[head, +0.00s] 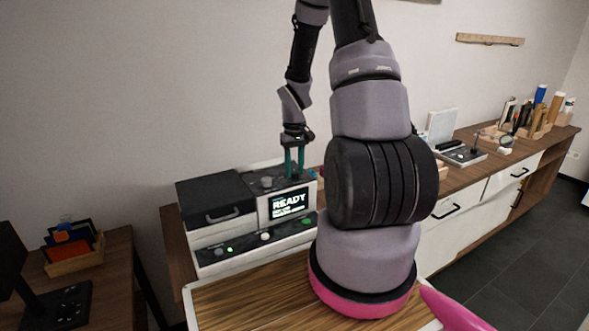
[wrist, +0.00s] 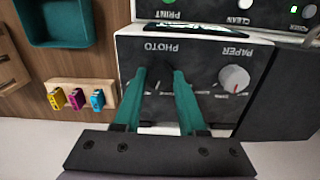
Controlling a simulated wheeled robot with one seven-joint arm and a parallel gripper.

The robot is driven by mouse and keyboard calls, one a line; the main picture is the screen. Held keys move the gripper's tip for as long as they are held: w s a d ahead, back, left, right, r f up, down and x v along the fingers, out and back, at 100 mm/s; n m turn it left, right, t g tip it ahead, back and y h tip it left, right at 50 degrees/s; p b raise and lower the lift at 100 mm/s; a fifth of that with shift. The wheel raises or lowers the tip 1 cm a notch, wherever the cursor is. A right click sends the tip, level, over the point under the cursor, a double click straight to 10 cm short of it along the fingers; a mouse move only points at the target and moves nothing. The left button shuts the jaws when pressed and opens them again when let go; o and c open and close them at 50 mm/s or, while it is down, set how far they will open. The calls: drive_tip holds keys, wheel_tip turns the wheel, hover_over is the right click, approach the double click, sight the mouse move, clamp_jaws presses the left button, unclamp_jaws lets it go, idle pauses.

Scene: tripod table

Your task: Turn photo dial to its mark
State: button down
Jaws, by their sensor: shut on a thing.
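The photo dial (wrist: 159,82) is a dark knob under the upside-down PHOTO label (wrist: 160,47) on the printer's top panel in the wrist view. My gripper (wrist: 160,74) has its two teal fingers on either side of this dial and is shut on it. In the head view my gripper (head: 294,173) reaches down onto the panel's right part. A short light line shows near the dial between the fingers. I cannot tell whether it is the pointer or the mark. The fingers hide much of the dial's surroundings.
A wooden rack (wrist: 78,97) with yellow, magenta and cyan cartridges is at left, below a teal tray (wrist: 72,40). The printer (head: 217,254) has a READY screen (head: 289,203).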

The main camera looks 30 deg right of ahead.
sight(295, 171)
idle(0.3)
drive_tip(key=shift+c, duration=2.4)
unclamp_jaws()
wheel_tip(295, 171, up, 11)
drive_tip(key=shift+f, duration=0.1)
